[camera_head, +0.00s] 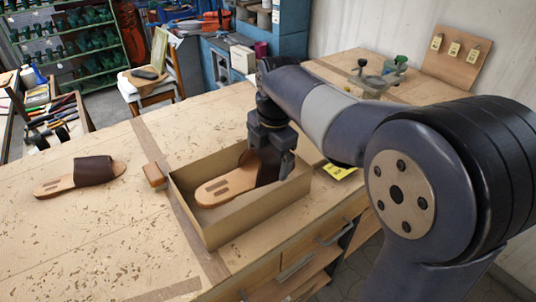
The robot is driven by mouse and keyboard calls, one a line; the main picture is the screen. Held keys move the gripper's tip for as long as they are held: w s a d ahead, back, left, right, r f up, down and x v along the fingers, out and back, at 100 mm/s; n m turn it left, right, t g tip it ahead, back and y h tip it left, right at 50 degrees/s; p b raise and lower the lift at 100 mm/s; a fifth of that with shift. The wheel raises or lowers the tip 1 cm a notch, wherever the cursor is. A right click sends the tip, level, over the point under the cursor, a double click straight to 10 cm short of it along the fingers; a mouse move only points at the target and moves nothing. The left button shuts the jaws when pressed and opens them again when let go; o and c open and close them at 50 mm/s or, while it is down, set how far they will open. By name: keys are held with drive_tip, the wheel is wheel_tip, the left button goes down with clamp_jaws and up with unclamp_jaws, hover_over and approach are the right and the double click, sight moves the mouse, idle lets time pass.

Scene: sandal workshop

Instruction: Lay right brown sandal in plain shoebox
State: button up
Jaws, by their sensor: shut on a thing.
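The plain shoebox (258,215) stands open on the workbench. The gripper hides part of the strap, and I cannot tell whether the sole rests on the box floor. A second brown sandal (93,170) lies flat on the bench to the left, outside the box.
A small wooden block (155,175) sits just left of the box. A yellow tag (339,172) lies right of it, near the bench edge. The bench (110,240) is clear at front left.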

drive_tip(key=shift+f, duration=0.55)
drive_tip(key=o, duration=1.1)
drive_tip(key=shift+c, duration=0.2)
drive_tip(key=shift+r, duration=0.1)
wheel_tip(320, 180, up, 13)
drive_tip(key=s+d, duration=0.1)
drive_tip(key=shift+s, duration=0.2)
drive_tip(key=f, duration=0.4)
drive_tip(key=w+f, duration=0.1)
drive_tip(key=f, duration=0.3)
drive_tip(key=a+f, duration=0.1)
drive_tip(key=f, duration=0.4)
drive_tip(key=shift+w, duration=0.15)
drive_tip(key=shift+r, duration=0.25)
